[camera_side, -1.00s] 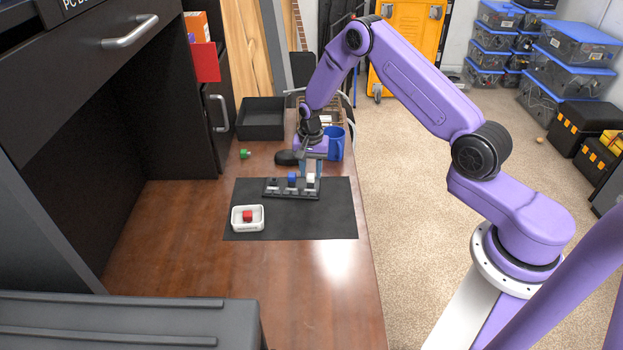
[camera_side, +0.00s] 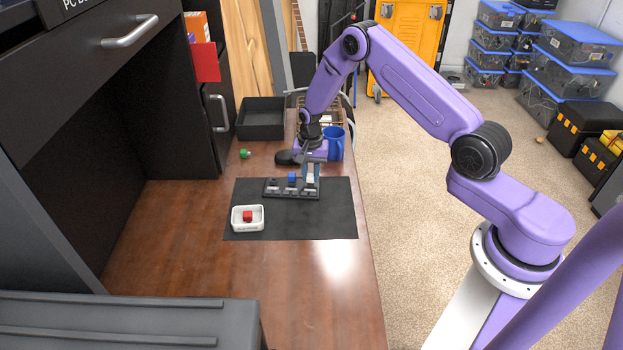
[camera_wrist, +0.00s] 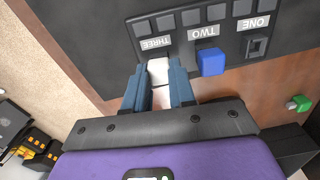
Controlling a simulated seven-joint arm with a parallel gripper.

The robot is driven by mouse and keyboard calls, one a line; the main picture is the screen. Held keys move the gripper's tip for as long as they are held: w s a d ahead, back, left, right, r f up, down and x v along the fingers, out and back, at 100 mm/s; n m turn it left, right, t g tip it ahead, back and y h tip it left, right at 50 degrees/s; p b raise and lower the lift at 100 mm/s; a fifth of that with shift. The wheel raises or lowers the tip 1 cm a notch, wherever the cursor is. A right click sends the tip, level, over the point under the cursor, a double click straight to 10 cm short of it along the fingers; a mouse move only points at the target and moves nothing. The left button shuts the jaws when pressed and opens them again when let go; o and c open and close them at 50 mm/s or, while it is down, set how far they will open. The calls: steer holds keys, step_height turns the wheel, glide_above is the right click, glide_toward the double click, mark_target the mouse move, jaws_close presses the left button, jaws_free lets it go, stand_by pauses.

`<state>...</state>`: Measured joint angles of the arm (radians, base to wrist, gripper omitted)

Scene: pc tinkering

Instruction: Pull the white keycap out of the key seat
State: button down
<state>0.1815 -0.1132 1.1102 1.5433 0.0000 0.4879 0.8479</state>
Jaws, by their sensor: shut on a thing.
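The white keycap (camera_wrist: 158,72) is between my gripper's two blue-grey fingers, at the seat labelled THREE. My gripper (camera_wrist: 157,82) is shut on it. In the side view the white keycap (camera_side: 310,179) shows at the right end of the dark key base (camera_side: 292,195), partly hidden by my gripper (camera_side: 312,174). I cannot tell whether it has risen from its seat. A blue keycap (camera_wrist: 211,62) sits at the seat labelled TWO. The seat labelled ONE (camera_wrist: 256,46) holds no keycap.
The base lies on a black mat (camera_side: 335,215). A white tray (camera_side: 235,224) holding a red keycap (camera_side: 248,215) stands front left. A green piece (camera_side: 244,154), a black bin (camera_side: 262,132) and a blue mug (camera_side: 336,144) are behind. The mat's front right is clear.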

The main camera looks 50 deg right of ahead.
mark_target(311, 175)
steer(key=shift+r, duration=0.75)
steer(key=shift+r, duration=1.35)
